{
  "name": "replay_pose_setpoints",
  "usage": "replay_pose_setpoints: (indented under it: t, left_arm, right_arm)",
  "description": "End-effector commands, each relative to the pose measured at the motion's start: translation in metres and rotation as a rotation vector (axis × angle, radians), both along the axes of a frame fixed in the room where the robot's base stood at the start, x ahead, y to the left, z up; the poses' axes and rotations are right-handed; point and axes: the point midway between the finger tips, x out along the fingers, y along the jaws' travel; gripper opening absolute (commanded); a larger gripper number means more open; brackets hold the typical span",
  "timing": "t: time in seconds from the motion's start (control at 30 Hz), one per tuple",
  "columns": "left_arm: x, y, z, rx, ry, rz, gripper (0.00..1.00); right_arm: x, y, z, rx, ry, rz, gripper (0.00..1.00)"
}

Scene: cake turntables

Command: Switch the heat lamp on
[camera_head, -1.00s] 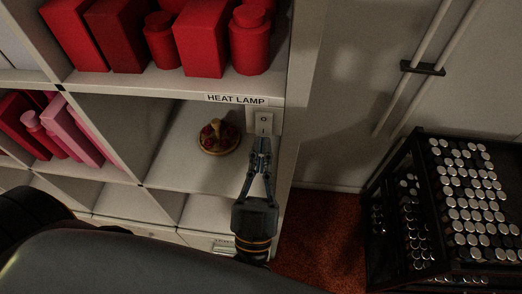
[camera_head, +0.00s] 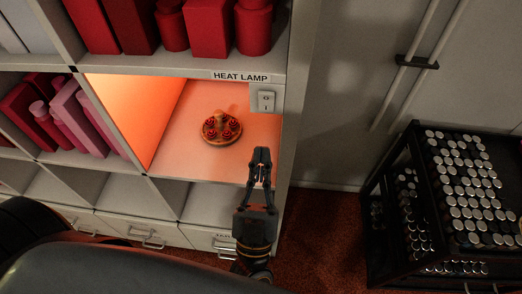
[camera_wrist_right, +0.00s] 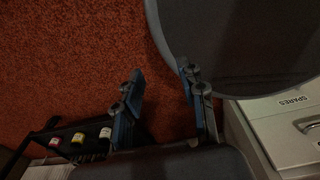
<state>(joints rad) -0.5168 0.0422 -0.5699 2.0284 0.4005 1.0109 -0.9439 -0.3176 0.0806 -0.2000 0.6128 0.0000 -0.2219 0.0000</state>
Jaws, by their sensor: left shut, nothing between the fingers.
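The heat lamp switch (camera_head: 266,101) is a pale rocker on a white plate on the shelf's right upright, beside the label "HEAT LAMP" (camera_head: 241,77). The compartment (camera_head: 170,165) to its left glows warm orange. A small round cake-like item (camera_head: 221,128) with red pieces on top sits in it. My left gripper (camera_head: 261,152) is shut and empty, below the switch and apart from it. My right gripper (camera_wrist_right: 162,82) shows in the right wrist view with its fingers apart and nothing between them, above the red carpet.
Red boxes and jars (camera_head: 210,28) fill the shelf above. Pink and dark red items (camera_head: 78,118) stand in the compartment at left. A black rack of silver-topped cans (camera_head: 465,185) stands at right. A drawer labelled "SPARES" (camera_wrist_right: 295,101) shows in the right wrist view.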

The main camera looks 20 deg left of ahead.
Motion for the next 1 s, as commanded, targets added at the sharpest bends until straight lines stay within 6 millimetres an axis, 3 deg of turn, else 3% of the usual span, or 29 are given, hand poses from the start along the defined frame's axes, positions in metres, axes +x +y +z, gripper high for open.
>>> replay_pose_setpoints:
  t: [0.1, 0.37, 0.73, 1.0]
  left_arm:
    - [-0.010, -0.003, -0.019, 0.001, 0.002, -0.001, 0.00]
    - [-0.036, -0.008, -0.052, 0.000, 0.002, -0.001, 0.00]
    - [-0.047, -0.011, -0.062, 0.000, -0.001, 0.000, 0.00]
    - [-0.046, -0.011, -0.062, 0.000, -0.001, 0.000, 0.00]
  right_arm:
    - [0.002, 0.000, -0.011, 0.000, -0.002, 0.000, 0.40]
    - [0.036, 0.002, -0.026, 0.005, -0.051, 0.000, 0.40]
    - [0.014, 0.001, -0.031, 0.002, -0.019, 0.000, 0.40]
    - [0.013, 0.001, -0.031, 0.002, -0.018, 0.000, 0.40]
